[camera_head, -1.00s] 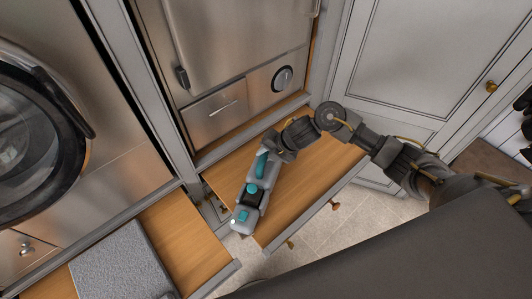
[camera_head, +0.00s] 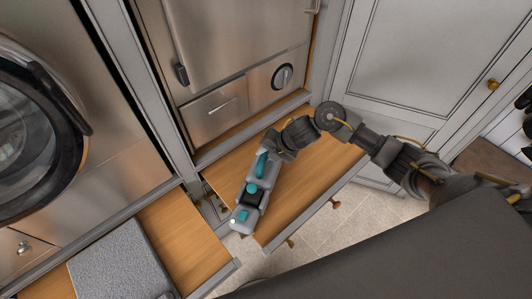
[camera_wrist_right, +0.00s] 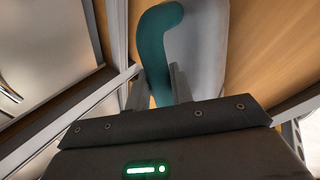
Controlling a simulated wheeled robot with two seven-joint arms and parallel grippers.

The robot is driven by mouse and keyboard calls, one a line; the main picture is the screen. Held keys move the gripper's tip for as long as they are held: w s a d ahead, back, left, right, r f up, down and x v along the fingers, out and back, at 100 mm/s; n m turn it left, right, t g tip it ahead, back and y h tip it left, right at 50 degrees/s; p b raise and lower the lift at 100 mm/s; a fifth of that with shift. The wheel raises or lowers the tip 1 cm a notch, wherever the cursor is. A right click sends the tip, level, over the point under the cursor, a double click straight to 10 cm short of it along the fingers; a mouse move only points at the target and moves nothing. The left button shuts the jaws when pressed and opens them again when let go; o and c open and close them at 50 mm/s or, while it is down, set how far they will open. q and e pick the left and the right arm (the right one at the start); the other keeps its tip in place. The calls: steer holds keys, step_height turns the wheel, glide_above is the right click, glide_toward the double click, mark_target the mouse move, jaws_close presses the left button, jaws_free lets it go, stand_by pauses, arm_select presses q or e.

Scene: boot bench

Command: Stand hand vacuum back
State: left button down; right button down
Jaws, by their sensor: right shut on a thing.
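The hand vacuum (camera_head: 248,203) is grey with teal parts and a dark band. In the head view it lies slanted over the pulled-out wooden shelf (camera_head: 309,185) below the steel appliance, its lower end by the shelf's left front corner. My right gripper (camera_head: 269,155) is at its upper end. In the right wrist view the teal handle (camera_wrist_right: 157,45) runs between the two fingers of my right gripper (camera_wrist_right: 160,88), which is shut on it. I cannot tell if the vacuum touches the shelf. My left gripper is not in view.
A second pulled-out wooden shelf (camera_head: 180,232) at lower left bears a grey folded textile (camera_head: 122,267). A washing machine (camera_head: 35,140) stands at left, a steel appliance (camera_head: 235,50) at the back. A grey cabinet door (camera_head: 430,60) is at right. Tiled floor (camera_head: 350,225) shows in front.

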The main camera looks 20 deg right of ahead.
steer(key=c, duration=1.1)
jaws_free()
steer(key=shift+c, duration=0.2)
steer(key=shift+f, duration=0.15)
steer(key=v, duration=1.1)
